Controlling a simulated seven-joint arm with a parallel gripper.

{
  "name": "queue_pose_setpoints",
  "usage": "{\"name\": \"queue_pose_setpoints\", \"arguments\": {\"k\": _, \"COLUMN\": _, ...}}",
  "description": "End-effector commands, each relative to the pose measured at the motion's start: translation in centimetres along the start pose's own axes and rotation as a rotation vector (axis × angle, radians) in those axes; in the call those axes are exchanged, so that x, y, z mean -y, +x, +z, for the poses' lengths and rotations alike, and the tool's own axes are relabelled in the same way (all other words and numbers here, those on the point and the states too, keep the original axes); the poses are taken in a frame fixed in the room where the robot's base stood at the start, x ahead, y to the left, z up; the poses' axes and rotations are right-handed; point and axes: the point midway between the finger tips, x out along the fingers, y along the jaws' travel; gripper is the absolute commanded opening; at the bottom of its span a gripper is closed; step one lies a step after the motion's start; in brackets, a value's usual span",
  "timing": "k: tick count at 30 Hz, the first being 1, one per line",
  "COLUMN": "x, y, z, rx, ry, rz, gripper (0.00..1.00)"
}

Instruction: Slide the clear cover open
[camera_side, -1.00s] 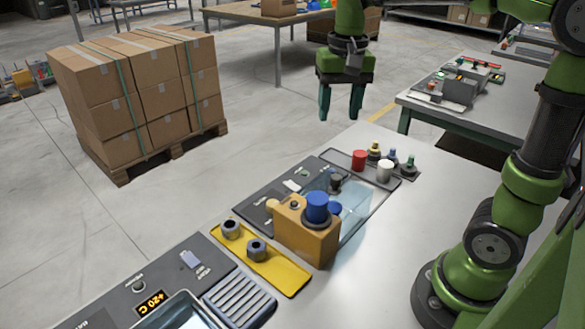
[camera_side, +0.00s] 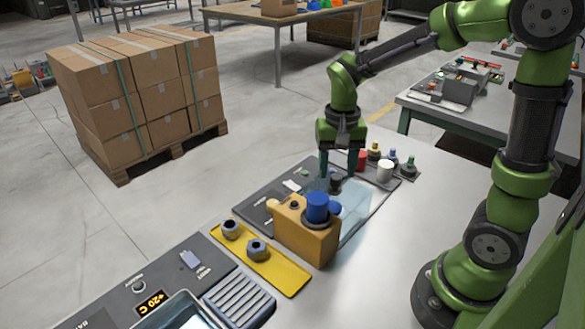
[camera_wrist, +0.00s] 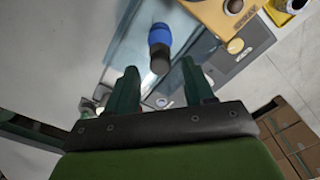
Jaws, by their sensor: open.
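The clear cover (camera_side: 355,212) is a pale blue see-through sheet or box beside the orange block (camera_side: 312,240) on the bench. In the wrist view, its bluish see-through surface (camera_wrist: 128,38) lies beyond my fingers. A blue cylinder with a dark end (camera_wrist: 160,40) shows there too, ahead of the gap between my fingers. My gripper (camera_side: 337,170) points down over the far end of the cover area. In the wrist view, my gripper (camera_wrist: 160,85) is open with nothing between its fingers. Whether the fingertips touch the cover, I cannot tell.
Red (camera_side: 361,160) and white (camera_side: 385,170) cylinders stand in a tray just right of my gripper, with small knobbed parts nearby. A large blue cap (camera_side: 317,206) tops the orange block.

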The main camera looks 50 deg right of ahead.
Motion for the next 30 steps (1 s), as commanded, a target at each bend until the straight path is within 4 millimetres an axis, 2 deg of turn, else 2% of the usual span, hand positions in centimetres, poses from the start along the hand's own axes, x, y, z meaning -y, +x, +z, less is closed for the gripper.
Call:
{"name": "queue_pose_setpoints", "arguments": {"k": 3, "x": 0.0, "y": 1.4, "z": 0.0, "rx": 0.001, "ry": 0.001, "rz": 0.001, "gripper": 0.53}}
{"name": "queue_pose_setpoints", "arguments": {"k": 6, "x": 0.0, "y": 1.9, "z": 0.0, "rx": 0.001, "ry": 0.001, "rz": 0.0, "gripper": 0.53}}
{"name": "queue_pose_setpoints", "arguments": {"k": 15, "x": 0.0, "y": 2.1, "z": 0.0, "rx": 0.0, "ry": 0.001, "rz": -0.001, "gripper": 0.53}}
{"name": "queue_pose_setpoints", "arguments": {"k": 26, "x": 0.0, "y": 2.1, "z": 0.0, "rx": 0.0, "ry": 0.001, "rz": -0.001, "gripper": 0.0}}
{"name": "queue_pose_setpoints", "arguments": {"k": 30, "x": 0.0, "y": 2.1, "z": 0.0, "rx": 0.0, "ry": 0.001, "rz": -0.001, "gripper": 0.0}}
